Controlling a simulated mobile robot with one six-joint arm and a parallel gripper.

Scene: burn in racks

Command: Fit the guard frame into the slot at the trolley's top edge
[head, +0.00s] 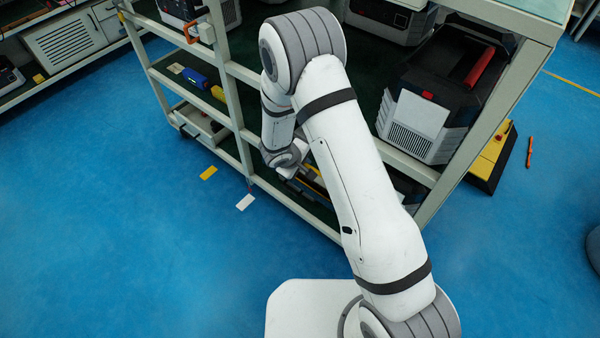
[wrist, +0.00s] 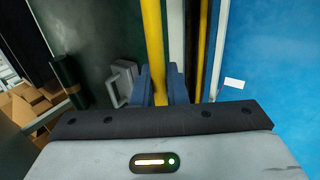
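My gripper (wrist: 160,88) has two blue fingers in the wrist view, one on each side of a long yellow bar (wrist: 153,35). The bar fills the gap between them, so the fingers look shut on it. I take this bar as part of the guard frame; its far end runs out of the picture. In the head view my gripper is low at the trolley's lower shelf, mostly behind my own arm. Yellow pieces (head: 312,172) show beside it there. The trolley (head: 243,120) is a pale metal frame with dark shelves. I cannot make out the slot at its top edge.
A second yellow bar (wrist: 215,50) runs to the right in the wrist view. A black-and-grey case (head: 432,95) stands on the trolley's shelf at right. A blue item (head: 194,78) lies on the left shelf. The blue floor (head: 130,250) in front is mostly clear.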

